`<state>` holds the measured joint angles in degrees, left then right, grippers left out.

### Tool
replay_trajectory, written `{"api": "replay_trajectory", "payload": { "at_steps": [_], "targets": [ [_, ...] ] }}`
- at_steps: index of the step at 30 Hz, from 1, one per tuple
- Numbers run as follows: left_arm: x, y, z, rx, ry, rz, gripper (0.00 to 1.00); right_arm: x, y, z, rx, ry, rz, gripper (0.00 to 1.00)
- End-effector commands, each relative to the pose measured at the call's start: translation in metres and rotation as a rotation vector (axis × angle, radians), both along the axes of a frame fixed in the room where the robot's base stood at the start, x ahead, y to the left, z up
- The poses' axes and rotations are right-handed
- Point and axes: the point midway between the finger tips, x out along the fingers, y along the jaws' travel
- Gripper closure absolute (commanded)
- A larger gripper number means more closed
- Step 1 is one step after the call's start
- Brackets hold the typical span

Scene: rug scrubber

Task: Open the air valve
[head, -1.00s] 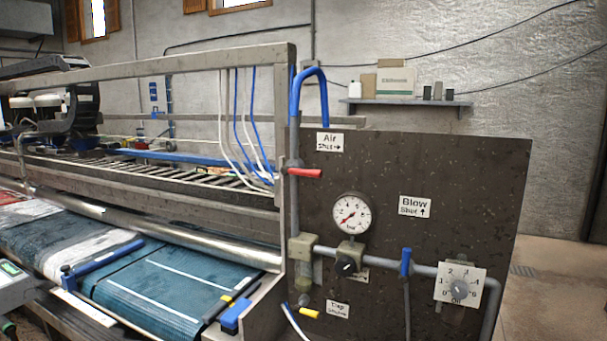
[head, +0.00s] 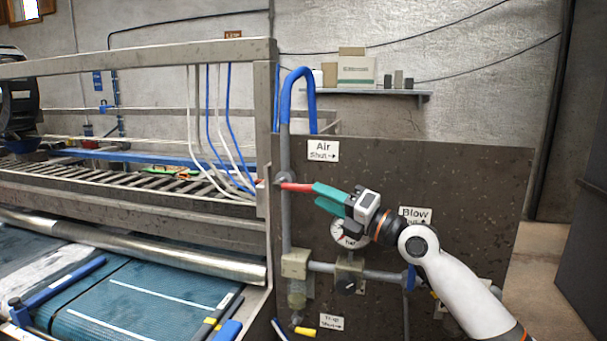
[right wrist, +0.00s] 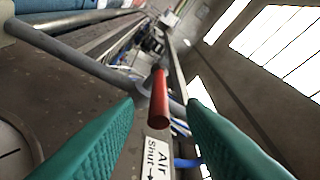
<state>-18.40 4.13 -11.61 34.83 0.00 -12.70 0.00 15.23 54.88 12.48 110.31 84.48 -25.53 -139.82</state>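The air valve's red lever handle (head: 296,187) sticks out to the right, roughly level, from the grey vertical pipe (head: 286,225). The "Air Shut →" label (head: 322,151) is just above it. My right gripper (head: 318,190) has its green fingers at the lever's free end. In the right wrist view the red lever (right wrist: 159,98) lies between the two spread green fingers (right wrist: 160,125), with clear space on both sides. The fingers show no contact with it. My left gripper is not in view.
My right arm partly covers the pressure gauge (head: 345,233) and the "Blow" label (head: 415,215). A regulator knob (head: 347,285) and lower pipe (head: 380,274) are below. The metal conveyor frame (head: 265,150) stands close on the left.

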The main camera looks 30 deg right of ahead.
Motion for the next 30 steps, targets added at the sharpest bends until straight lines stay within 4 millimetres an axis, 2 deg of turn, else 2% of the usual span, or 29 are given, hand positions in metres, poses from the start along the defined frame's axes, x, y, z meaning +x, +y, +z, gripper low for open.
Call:
{"api": "replay_trajectory", "payload": {
  "at_steps": [1, 9, 21, 23, 28, 30],
  "targets": [
    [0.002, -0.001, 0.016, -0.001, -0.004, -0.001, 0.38, 0.010, 0.003, 0.012, 0.008, -0.002, 0.000, 0.63],
    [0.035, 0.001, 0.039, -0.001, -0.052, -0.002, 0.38, 0.045, 0.017, 0.014, 0.005, 0.000, 0.000, 0.63],
    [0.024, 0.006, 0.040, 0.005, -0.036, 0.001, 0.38, 0.052, 0.020, 0.011, 0.002, 0.002, 0.000, 0.63],
    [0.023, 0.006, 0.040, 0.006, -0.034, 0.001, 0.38, 0.052, 0.020, 0.011, 0.002, 0.002, 0.000, 0.71],
    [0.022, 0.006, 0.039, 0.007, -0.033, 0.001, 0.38, 0.051, 0.020, 0.011, 0.002, 0.002, 0.000, 0.99],
    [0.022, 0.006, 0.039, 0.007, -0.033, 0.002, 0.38, 0.051, 0.020, 0.011, 0.002, 0.002, 0.000, 1.00]
  ]
}}
